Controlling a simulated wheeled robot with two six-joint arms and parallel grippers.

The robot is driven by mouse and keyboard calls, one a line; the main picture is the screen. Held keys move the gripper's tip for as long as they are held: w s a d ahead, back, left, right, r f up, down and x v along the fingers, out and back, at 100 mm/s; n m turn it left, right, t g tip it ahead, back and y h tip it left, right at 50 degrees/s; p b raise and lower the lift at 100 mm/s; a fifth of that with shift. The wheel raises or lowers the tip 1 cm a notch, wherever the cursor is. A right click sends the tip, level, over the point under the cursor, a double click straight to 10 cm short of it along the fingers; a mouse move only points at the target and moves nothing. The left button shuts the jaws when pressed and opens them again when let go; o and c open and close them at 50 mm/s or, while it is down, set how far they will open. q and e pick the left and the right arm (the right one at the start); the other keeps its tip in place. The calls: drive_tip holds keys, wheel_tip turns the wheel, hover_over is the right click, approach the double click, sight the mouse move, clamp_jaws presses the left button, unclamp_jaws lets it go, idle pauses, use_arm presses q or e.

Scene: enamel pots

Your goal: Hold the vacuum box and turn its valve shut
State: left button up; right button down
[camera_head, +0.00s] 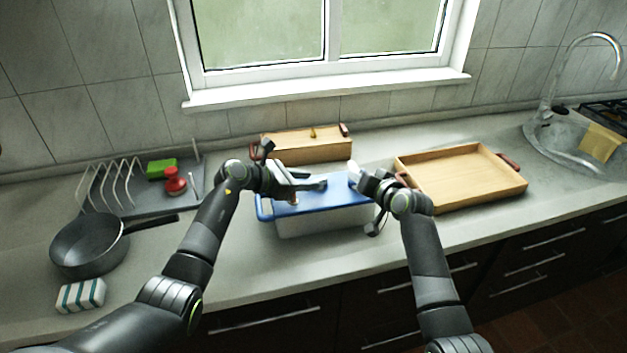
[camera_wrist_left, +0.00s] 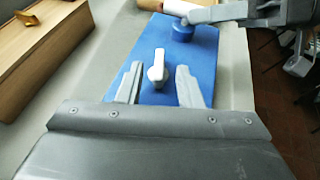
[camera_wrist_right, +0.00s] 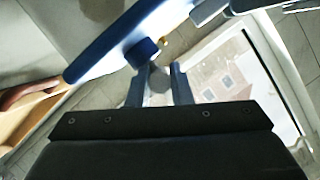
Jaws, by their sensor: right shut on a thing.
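The vacuum box (camera_head: 325,222) stands on the counter, with a blue lid (camera_head: 313,207) and a pale, see-through body. In the left wrist view the white valve (camera_wrist_left: 157,70) stands on the blue lid. My left gripper (camera_head: 320,184) is over the lid, open, with one finger on each side of the valve and gaps visible. My right gripper (camera_head: 357,176) is at the far right end of the lid, shut on a blue knob of the box (camera_wrist_right: 142,52). Its fingers partly hide what they grip. The valve is not clear in the head view.
A wooden box (camera_head: 305,148) is close behind. A wooden tray (camera_head: 460,178) stands to the right, and the sink (camera_head: 580,140) beyond it. A pan (camera_head: 90,247), a striped sponge (camera_head: 81,295) and a rack (camera_head: 125,192) are at left. The front counter edge is close.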

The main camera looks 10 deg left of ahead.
use_arm(q)
drive_tip(key=shift+x, duration=1.35)
drive_tip(key=shift+c, duration=0.2)
clamp_jaws()
